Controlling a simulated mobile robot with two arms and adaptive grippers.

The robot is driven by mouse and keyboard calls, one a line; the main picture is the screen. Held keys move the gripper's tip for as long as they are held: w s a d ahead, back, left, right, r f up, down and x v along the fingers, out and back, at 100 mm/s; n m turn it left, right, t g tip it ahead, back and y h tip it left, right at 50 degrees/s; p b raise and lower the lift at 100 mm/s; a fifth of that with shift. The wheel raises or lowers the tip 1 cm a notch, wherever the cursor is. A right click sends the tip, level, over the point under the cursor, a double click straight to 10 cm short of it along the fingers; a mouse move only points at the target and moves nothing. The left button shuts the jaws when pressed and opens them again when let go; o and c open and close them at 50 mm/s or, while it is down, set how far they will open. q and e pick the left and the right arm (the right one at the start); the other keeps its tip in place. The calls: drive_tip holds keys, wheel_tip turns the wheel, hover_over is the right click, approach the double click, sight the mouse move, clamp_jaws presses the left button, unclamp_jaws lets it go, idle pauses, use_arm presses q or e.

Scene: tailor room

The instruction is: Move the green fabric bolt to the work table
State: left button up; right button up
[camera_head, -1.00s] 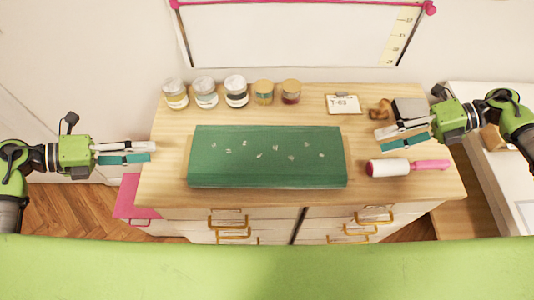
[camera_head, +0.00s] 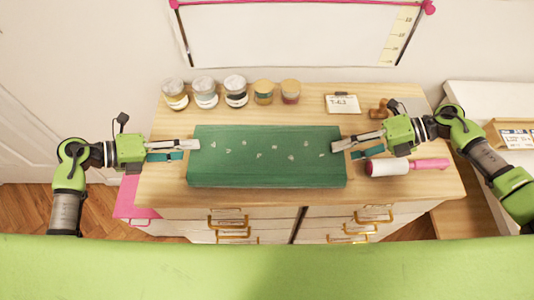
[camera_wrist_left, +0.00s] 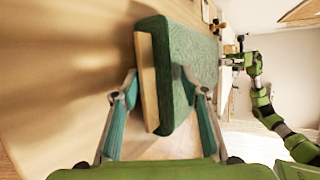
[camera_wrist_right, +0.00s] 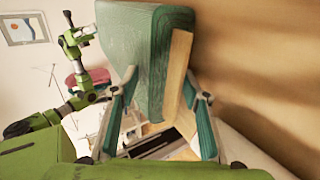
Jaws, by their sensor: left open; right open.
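The green fabric bolt (camera_head: 265,160) lies flat on the wooden top of a drawer cabinet, with small pale marks on its top face. My left gripper (camera_head: 190,150) is open at the bolt's left end. In the left wrist view the bolt's end (camera_wrist_left: 150,85) sits between the spread fingers. My right gripper (camera_head: 342,150) is open at the bolt's right end. In the right wrist view that end (camera_wrist_right: 172,75), with its pale board edge, lies between the open fingers. I cannot tell whether any finger touches the bolt. No separate work table can be made out.
Several jars (camera_head: 235,90) stand along the back of the cabinet top (camera_head: 400,190). A small card (camera_head: 342,104) and a brown wooden object (camera_head: 379,107) are at back right. A lint roller (camera_head: 405,167) lies just right of the bolt, below my right gripper.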

use_arm(q)
clamp_jaws()
use_arm(e)
clamp_jaws()
use_arm(q)
drive_tip(key=shift+w+r, duration=0.15)
drive_tip(key=shift+r, duration=0.1)
use_arm(e)
drive_tip(key=shift+w+r, duration=0.15)
drive_tip(key=shift+r, duration=0.15)
